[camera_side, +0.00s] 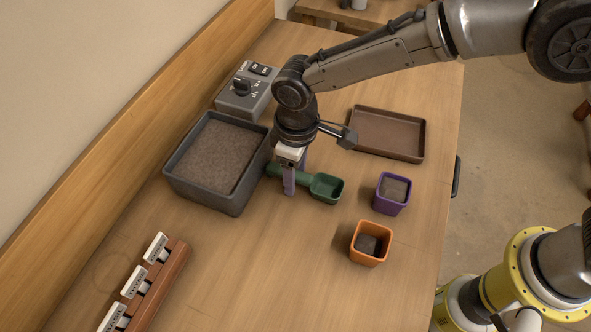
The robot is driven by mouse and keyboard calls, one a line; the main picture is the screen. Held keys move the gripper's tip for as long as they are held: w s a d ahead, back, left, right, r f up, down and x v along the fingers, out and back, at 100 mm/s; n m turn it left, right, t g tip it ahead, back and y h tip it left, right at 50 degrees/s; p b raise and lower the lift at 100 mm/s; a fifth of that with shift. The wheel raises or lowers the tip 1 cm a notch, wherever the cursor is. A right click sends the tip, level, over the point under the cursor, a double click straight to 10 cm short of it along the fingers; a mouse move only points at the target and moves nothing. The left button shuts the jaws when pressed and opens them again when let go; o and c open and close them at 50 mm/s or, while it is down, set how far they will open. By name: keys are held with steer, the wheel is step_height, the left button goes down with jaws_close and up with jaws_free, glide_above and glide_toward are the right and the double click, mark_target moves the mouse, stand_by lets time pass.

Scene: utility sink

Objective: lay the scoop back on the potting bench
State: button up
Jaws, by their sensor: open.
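The green scoop (326,187) lies on the wooden potting bench (262,262), its bowl to the right and its handle running left towards the grey soil bin. My gripper (289,186) is pointed down at the scoop's handle, its pale purple fingers reaching close to the bench top. The jaws are open, with the handle passing at or between them; I cannot tell whether they touch it. Part of the handle is hidden behind the fingers.
A grey bin of soil (234,207) stands close left, with a grey control box (240,101) behind it. A brown tray (416,158), purple pot (390,206) and orange pot (366,259) stand right. A label rack (165,276) is front left. The front middle is clear.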

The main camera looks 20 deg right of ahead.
step_height(320, 180, up, 12)
stand_by(0.5)
steer(key=shift+r, duration=0.15)
steer(key=s+d+r+m+t, duration=0.15)
steer(key=d+r, duration=0.35)
steer(key=d, duration=0.5)
steer(key=s+d+r+m+t, duration=0.1)
steer(key=s+d+r+m, duration=0.3)
steer(key=d, duration=0.6)
steer(key=s+d+f+m+t, duration=0.2)
steer(key=s+d+m+t, duration=0.1)
steer(key=s+d, duration=1.1)
steer(key=shift+d, duration=0.3)
